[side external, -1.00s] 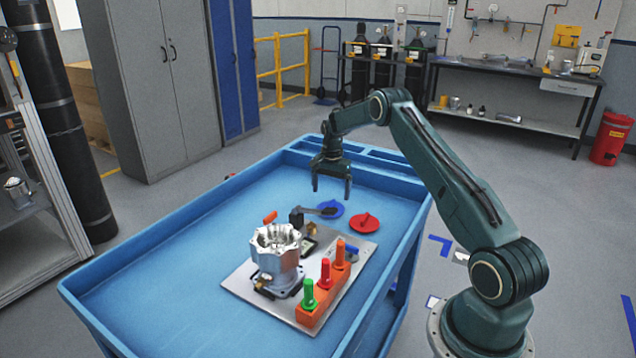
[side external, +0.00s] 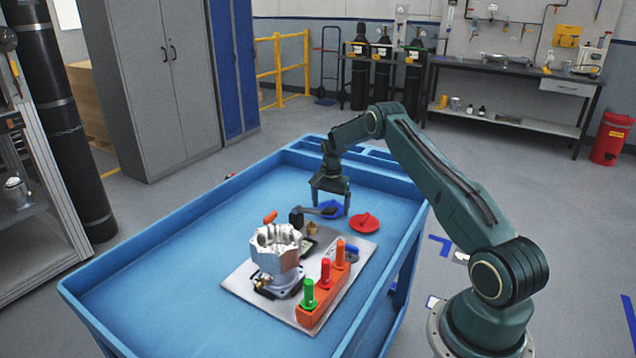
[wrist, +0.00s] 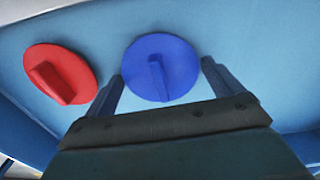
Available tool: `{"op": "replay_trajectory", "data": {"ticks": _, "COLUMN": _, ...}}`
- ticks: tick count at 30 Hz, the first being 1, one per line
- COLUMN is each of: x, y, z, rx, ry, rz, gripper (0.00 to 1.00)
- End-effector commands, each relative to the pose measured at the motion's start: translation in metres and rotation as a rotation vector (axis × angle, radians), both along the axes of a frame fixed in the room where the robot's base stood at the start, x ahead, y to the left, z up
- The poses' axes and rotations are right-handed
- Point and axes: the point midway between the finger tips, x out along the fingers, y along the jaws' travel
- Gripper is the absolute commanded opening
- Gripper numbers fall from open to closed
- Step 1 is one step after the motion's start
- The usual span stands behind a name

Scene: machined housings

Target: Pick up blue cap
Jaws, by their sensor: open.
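The blue cap (side external: 333,210) is a flat disc lying on the blue cart top, just beyond the plate's far edge. In the wrist view the blue cap (wrist: 160,68) shows a raised grip bar across its middle. My gripper (side external: 331,207) is open and low over the blue cap. In the wrist view my gripper (wrist: 161,72) has one finger on either side of the cap, and nothing is held. Whether the fingertips touch the cap or the cart cannot be told.
A red cap (side external: 365,223) lies close to the right of the blue cap; it also shows in the wrist view (wrist: 60,75). A dark clamp lever (side external: 310,212) reaches close on the left. A metal housing (side external: 277,255) and an orange block (side external: 318,301) with upright pegs stand on the plate.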

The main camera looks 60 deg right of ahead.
Motion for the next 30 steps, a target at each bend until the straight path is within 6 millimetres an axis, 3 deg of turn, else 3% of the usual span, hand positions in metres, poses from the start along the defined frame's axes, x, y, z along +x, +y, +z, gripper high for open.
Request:
{"op": "replay_trajectory", "data": {"ticks": 12, "x": 0.0000, "y": -0.0001, "z": 0.0003, "rx": 0.000, "ry": 0.000, "rz": 0.000, "gripper": 0.92}}
{"op": "replay_trajectory", "data": {"ticks": 13, "x": 0.0000, "y": -0.0001, "z": 0.0003, "rx": 0.000, "ry": 0.000, "rz": 0.000, "gripper": 0.90}}
{"op": "replay_trajectory", "data": {"ticks": 17, "x": 0.0000, "y": -0.0001, "z": 0.0003, "rx": 0.000, "ry": 0.000, "rz": 0.000, "gripper": 0.64}}
{"op": "replay_trajectory", "data": {"ticks": 30, "x": 0.0002, "y": -0.0003, "z": 0.0049, "rx": -0.001, "ry": -0.001, "rz": 0.000, "gripper": 0.62}}
